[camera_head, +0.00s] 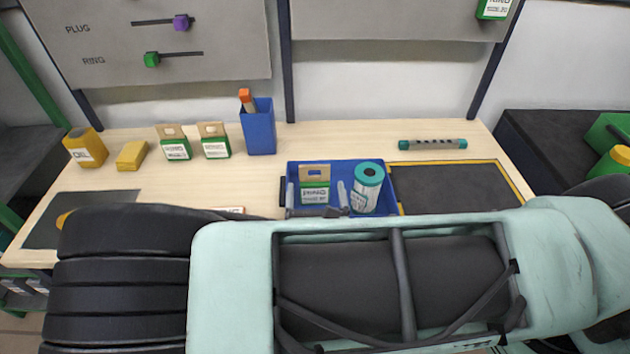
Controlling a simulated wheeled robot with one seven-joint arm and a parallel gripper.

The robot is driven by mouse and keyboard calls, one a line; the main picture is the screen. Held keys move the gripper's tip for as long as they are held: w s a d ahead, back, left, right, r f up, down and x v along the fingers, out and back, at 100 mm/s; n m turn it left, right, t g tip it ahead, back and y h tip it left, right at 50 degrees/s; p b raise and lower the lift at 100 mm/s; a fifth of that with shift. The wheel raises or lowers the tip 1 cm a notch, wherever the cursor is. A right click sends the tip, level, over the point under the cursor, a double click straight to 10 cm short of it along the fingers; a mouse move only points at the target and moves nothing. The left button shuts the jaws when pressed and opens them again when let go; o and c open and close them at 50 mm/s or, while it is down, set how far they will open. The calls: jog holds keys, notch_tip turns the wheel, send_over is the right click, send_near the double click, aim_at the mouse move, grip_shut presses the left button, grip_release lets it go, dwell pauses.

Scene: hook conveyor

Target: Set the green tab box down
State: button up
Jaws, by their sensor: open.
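A green tab box (315,193) with a white label and a tan hang tab stands upright in the blue tray (294,170) on the bench. My gripper (316,189) is at the tray, its two grey fingers apart, one on each side of this box. The fingers look clear of the box's sides, though small gaps are hard to judge. My own arm crosses the lower picture and hides the tray's front and the gripper's body. Two similar green tab boxes stand side by side further left, one (177,149) beside the other (214,147).
A teal-and-white canister (367,188) stands in the tray, close right of the gripper. A blue bin (259,128) stands behind. A teal-ended tube (432,144) lies behind a dark mat (455,183).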

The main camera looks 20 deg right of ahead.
jog(key=s+d+r+m+g+h, duration=0.2)
jog(key=s+d+r+m+g, duration=0.1)
jog(key=s+m+g, duration=0.45)
jog(key=s+d+r+m+g+h, duration=0.2)
jog(key=s+d+r+m+g, duration=0.1)
jog(key=s+m+g, duration=0.4)
jog(key=s+a+r+m+g+y, duration=0.2)
jog(key=s+a+r+m+y, duration=0.3)
jog(key=a+r+m+y, duration=0.4)
notch_tip(320, 180, up, 2)
jog(key=shift+r+m+g+y+b, duration=0.25)
jog(key=shift+m+g+y+b, duration=0.1)
jog(key=shift+m+y, duration=0.25)
jog(key=shift+d, duration=0.1)
jog(key=shift+f+b, duration=0.55)
jog(key=shift+f, duration=0.05)
